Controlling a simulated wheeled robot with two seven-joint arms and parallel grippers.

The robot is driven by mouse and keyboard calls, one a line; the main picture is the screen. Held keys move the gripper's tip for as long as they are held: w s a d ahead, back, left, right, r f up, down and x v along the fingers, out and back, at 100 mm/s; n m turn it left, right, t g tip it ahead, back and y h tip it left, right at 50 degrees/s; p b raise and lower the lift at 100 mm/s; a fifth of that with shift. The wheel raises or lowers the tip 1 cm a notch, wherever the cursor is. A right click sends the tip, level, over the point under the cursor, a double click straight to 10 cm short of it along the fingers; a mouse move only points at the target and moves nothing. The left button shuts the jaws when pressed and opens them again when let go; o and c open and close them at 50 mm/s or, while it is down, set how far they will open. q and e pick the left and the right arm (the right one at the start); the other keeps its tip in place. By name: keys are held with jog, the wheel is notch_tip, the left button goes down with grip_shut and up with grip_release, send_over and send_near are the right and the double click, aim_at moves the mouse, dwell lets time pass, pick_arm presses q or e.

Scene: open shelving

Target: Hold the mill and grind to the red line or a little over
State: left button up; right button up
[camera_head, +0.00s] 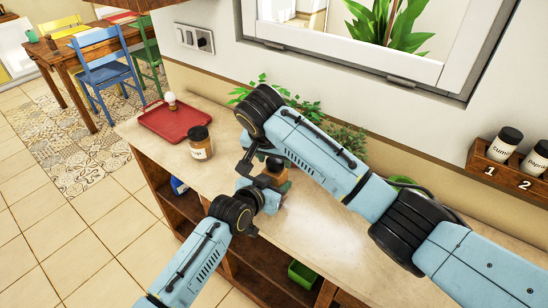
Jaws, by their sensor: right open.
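A small brown and dark object that looks like the mill (281,187) stands upright on the counter, mostly hidden between my two arms. My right gripper (256,157) reaches down from the upper right, beside the mill's top; it is open. My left gripper (262,192) comes in from below at the mill's lower body; its fingers are largely hidden, so I cannot tell whether it grips. A jar (200,142) with a dark lid, brown contents and a pale label stands to the left. I cannot make out a red line.
A red tray (177,122) with an egg-like item in a cup (171,101) lies at the counter's far left end. Green plants (345,139) stand along the wall. A wooden rack (509,177) with spice jars is at right. The counter (310,235) is clear in front.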

jog(key=v, duration=1.1)
jog(key=shift+r, duration=0.25)
jog(key=shift+s, duration=0.15)
pick_arm(q)
jog(key=o, duration=1.2)
jog(key=shift+s, duration=0.1)
jog(key=v, duration=1.2)
jog(key=shift+f, duration=0.1)
